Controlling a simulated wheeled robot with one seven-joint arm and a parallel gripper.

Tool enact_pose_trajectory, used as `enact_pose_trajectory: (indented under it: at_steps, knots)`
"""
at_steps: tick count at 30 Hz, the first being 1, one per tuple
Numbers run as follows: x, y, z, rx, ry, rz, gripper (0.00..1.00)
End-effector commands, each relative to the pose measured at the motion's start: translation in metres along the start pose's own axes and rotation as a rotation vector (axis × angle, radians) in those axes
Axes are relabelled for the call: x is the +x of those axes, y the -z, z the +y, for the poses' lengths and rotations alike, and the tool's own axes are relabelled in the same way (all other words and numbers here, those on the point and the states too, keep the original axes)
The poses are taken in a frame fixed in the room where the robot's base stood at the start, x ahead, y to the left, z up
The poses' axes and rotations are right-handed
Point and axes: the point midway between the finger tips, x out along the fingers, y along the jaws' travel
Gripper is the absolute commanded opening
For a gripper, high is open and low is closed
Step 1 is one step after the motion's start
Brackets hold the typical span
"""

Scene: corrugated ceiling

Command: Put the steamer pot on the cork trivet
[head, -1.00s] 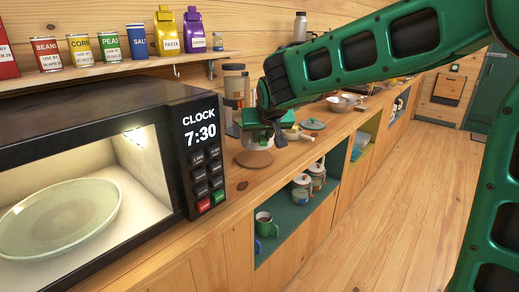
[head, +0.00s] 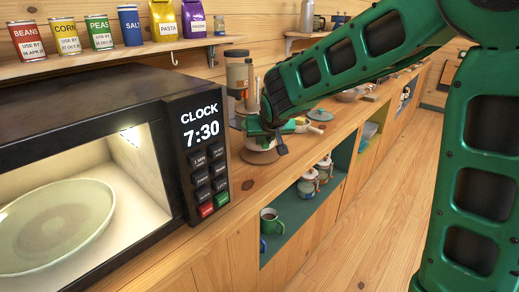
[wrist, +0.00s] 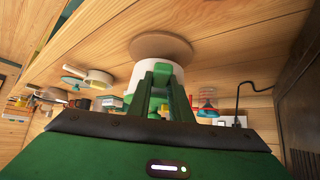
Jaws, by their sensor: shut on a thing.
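The steamer pot is a pale, rounded pot, mostly hidden by my gripper in the head view; its white side shows in the wrist view (wrist: 143,76). My gripper (head: 268,127) is shut on the pot near its top, and its green fingers (wrist: 163,88) are close together. The cork trivet (head: 258,157) is a round tan disc on the counter just right of the microwave. It also shows in the wrist view (wrist: 160,44), partly covered by the pot. The pot overlaps the trivet in both views; I cannot tell whether they touch.
A black microwave (head: 190,100) with a plate (head: 55,225) inside stands close on the left. Tall containers (head: 238,75) stand behind the pot. A pan (wrist: 97,75) and other kitchenware sit farther along the counter. Open shelves below hold a green mug (head: 270,222).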

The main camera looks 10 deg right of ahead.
Motion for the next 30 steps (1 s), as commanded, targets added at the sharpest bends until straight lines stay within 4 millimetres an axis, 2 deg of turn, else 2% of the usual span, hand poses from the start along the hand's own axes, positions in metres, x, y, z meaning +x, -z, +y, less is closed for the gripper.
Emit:
enact_pose_trajectory:
  at_steps: [6, 16, 17, 18, 19, 30]
  knots:
    - [0.020, -0.020, 0.002, 0.000, -0.002, -0.002, 0.00]
    - [0.022, -0.022, 0.002, 0.001, -0.001, 0.001, 0.00]
    - [0.022, -0.023, 0.002, 0.001, -0.001, -0.001, 0.23]
    - [0.022, -0.023, 0.002, 0.001, -0.001, 0.000, 0.33]
    - [0.022, -0.023, 0.002, 0.001, -0.001, 0.000, 0.37]
    - [0.019, -0.022, 0.001, 0.000, -0.001, 0.000, 0.37]
